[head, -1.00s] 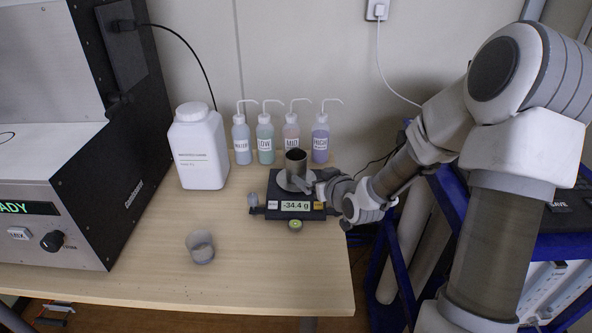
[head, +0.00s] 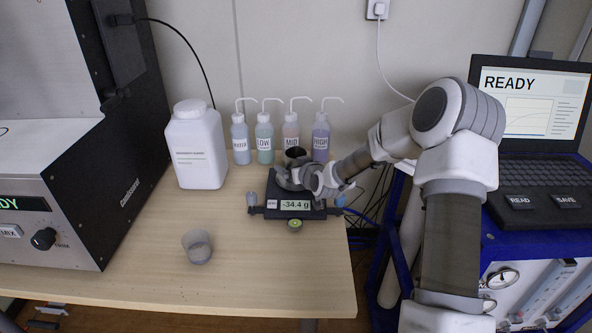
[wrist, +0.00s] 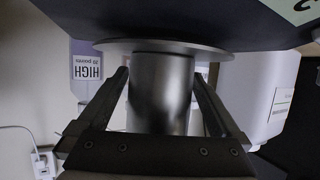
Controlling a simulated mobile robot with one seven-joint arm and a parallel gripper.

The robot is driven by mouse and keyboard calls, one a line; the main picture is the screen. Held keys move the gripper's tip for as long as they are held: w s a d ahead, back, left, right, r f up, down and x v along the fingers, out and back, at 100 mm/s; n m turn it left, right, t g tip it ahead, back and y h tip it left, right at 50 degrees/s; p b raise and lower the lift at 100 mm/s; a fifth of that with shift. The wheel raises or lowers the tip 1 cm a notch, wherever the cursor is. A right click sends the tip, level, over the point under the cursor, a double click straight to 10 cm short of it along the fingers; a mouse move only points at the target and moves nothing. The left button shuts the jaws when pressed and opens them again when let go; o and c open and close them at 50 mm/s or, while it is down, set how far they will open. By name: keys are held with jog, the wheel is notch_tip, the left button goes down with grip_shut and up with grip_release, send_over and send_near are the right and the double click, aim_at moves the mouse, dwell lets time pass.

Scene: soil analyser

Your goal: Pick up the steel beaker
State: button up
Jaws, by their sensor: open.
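The steel beaker (wrist: 162,92) is a grey metal cylinder on the round pan (wrist: 200,49) of the balance (head: 272,208). In the wrist view the picture is upside down, with the pan above the beaker. My gripper (wrist: 163,95) is open, with one finger on each side of the beaker and narrow gaps visible. In the head view my gripper (head: 290,178) hides most of the beaker; only its dark open top (head: 294,153) shows. The balance display reads -34.4 g.
Several wash bottles (head: 264,140) stand just behind the balance. A white jug (head: 197,150) stands to the left, and a clear cup (head: 197,247) with grey contents stands at the front. A laptop (head: 540,130) is on the blue cart at right.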

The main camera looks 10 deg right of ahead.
aim_at(293, 151)
jog(key=shift+w+a+f, duration=0.15)
jog(key=shift+w+f, duration=0.05)
jog(key=shift+w, duration=0.35)
jog(key=c, duration=1.5)
jog(key=shift+r, duration=0.1)
jog(key=shift+r, duration=0.55)
notch_tip(293, 151, up, 3)
jog(key=shift+r+p, duration=0.1)
jog(key=shift+p, duration=0.55)
jog(key=s+d+r+p, duration=0.1)
jog(key=s+d+r, duration=0.1)
jog(key=d, duration=0.1)
jog(key=s+d+r+p, duration=0.1)
jog(key=s+d+r, duration=0.1)
jog(key=s+d, duration=0.1)
jog(key=s+d+r+p, duration=0.1)
jog(key=s+d+r, duration=0.1)
jog(key=d, duration=0.1)
jog(key=shift+s+r, duration=0.3)
jog(key=shift+s, duration=0.05)
